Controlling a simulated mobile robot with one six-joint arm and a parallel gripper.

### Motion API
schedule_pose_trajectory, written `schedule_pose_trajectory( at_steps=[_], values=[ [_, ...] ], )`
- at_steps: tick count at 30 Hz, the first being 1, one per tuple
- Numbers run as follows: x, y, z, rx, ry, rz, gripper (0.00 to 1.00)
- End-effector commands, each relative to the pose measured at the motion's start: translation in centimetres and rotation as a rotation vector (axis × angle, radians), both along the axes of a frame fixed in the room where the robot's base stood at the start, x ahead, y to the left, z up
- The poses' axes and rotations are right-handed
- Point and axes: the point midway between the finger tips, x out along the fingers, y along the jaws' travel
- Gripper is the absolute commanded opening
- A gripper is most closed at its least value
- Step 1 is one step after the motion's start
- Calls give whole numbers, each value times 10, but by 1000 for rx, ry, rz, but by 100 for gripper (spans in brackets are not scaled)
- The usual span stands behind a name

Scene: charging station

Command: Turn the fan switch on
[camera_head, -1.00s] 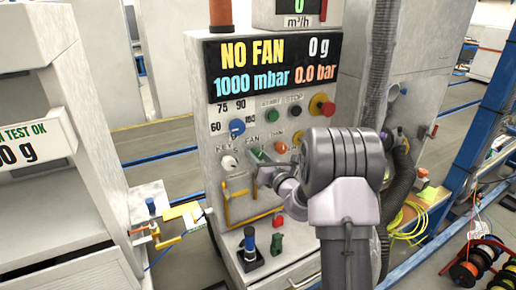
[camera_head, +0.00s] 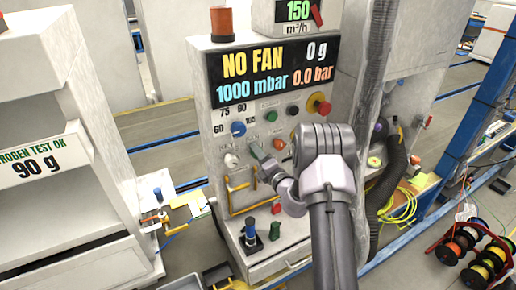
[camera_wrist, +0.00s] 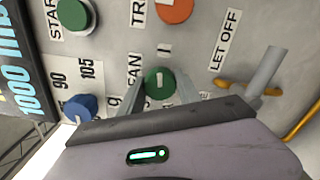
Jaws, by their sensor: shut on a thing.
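The fan switch is a round green knob (camera_wrist: 159,84) beside the FAN label in the wrist view. Its short white mark points up the picture, toward the "I" mark on the panel. The fingers of my gripper (camera_wrist: 160,91) are on either side of the knob and shut on it. In the head view my gripper (camera_head: 259,163) reaches the panel at the fan switch (camera_head: 256,150), which it partly hides. The large display (camera_head: 270,72) reads NO FAN, and the small display (camera_head: 298,10) above it reads 150 m³/h.
Close by are a blue knob (camera_head: 238,128), a white key switch (camera_head: 231,160), an orange button (camera_head: 279,144) and a red-and-yellow emergency stop (camera_head: 319,104). Yellow handles (camera_head: 240,190) stick out below. A grey hose (camera_head: 379,80) hangs right of the panel.

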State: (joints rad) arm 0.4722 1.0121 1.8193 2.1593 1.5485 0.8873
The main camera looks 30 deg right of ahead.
Motion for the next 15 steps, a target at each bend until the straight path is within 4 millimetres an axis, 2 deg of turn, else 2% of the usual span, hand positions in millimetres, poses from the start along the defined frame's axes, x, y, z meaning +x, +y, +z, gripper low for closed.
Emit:
schedule_pose_trajectory(
  at_steps=[6,15],
  values=[
    [0,0,1,116,6,0,0],
    [0,0,0,192,8,0,0]
  ],
)
